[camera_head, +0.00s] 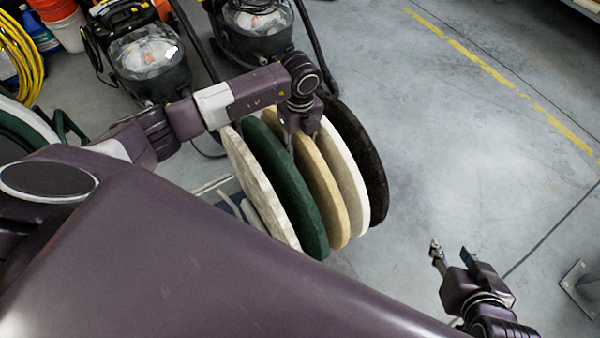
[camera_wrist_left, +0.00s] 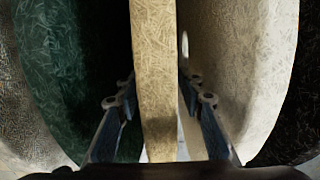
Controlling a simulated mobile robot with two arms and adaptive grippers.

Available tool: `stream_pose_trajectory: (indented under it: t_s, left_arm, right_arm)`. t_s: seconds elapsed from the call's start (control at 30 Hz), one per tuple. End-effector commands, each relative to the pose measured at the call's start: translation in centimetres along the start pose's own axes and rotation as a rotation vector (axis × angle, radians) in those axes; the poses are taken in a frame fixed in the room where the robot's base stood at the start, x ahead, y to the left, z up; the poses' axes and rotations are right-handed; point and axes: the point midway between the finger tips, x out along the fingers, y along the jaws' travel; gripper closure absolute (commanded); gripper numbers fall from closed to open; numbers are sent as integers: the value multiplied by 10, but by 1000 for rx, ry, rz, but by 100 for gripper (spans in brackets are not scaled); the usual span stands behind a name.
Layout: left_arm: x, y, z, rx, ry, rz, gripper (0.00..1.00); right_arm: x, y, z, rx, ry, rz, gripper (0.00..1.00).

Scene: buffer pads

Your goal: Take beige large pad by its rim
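The beige large pad (camera_head: 326,192) stands on edge in a row of round pads, third from the left, between the dark green pad and the cream pad. My left gripper (camera_head: 291,143) points down at its upper rim. In the left wrist view the beige pad's rim (camera_wrist_left: 155,60) runs between the two fingers of my left gripper (camera_wrist_left: 158,88), one on each side. The fingers look open, with a gap on the right; contact on the left is unclear. My right gripper (camera_head: 450,250) is open and empty over the floor at the lower right.
The dark green pad (camera_head: 283,185) and a whitish pad (camera_head: 252,180) stand to the left. The cream pad (camera_head: 350,185) and a black pad (camera_head: 365,150) stand to the right. Vacuum machines (camera_head: 150,60) stand behind.

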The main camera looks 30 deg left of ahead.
Motion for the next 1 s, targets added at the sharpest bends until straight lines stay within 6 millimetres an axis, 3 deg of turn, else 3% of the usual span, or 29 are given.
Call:
stream_pose_trajectory:
  t_s: [0.03, 0.3, 1.0]
  left_arm:
    - [0, 0, 0, 0, 0, 0, 73]
    - [0, 0, 0, 0, 0, 0, 100]
    - [-8, -1, 1, -1, -1, -2, 100]
  right_arm:
    - [0, 0, 0, 0, 0, 0, 62]
    - [0, 0, 0, 0, -1, 0, 62]
    - [-2, 0, 5, 0, -26, 1, 62]
